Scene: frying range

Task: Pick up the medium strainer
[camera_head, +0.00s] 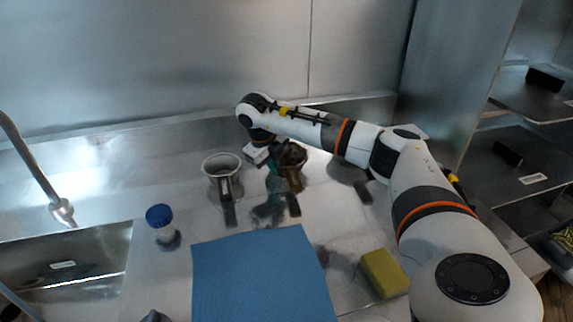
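Three metal vessels with dark-tipped handles, apparently strainers, stand in a row on the steel counter. The left one (221,164) is silver with a wide round rim. The middle one (293,157) looks brownish, and its handle points toward me. The right one (343,173) is mostly hidden under my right arm. Which is the medium strainer is not certain; the middle position suggests the brownish one. My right gripper (273,170) points down just left of the middle vessel, very close to it. Its fingers blend into dark reflections, so contact and opening are unclear. My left gripper is not identifiable.
A blue mat (262,278) lies in front of the vessels. A blue-capped jar (161,222) stands left, beside the sink (70,275) and faucet (45,180). A yellow-green sponge (384,273) lies right. The back wall is close behind; shelves (515,165) stand far right.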

